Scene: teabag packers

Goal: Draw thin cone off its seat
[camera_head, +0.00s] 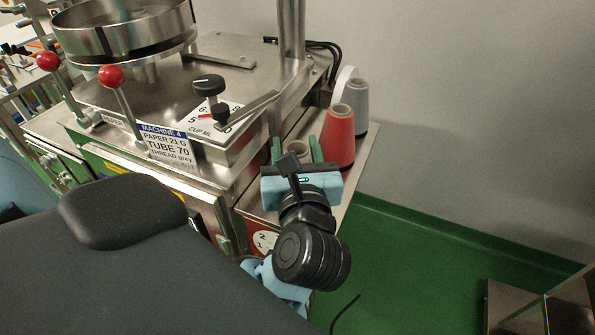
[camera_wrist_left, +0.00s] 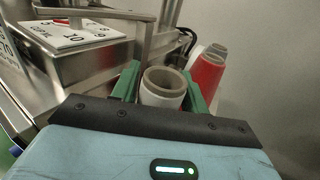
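A thin cone with a tan, hollow top (camera_head: 298,147) stands at the right side of the machine, nearest of the row of cones. In the left wrist view the thin cone (camera_wrist_left: 164,88) shows a white body below its tan rim. My left gripper (camera_head: 296,150) has its two green fingers on either side of this cone. In the left wrist view the fingers (camera_wrist_left: 162,84) straddle it closely; contact is not clear. The cone's lower part and its seat are hidden by the gripper. My right gripper is not in view.
A red cone (camera_head: 339,137) stands just behind the thin cone, with a grey cone (camera_head: 354,98) beyond it. The steel machine (camera_head: 205,165) with knobs and a label lies close on the left. Green floor (camera_head: 420,255) is open to the right.

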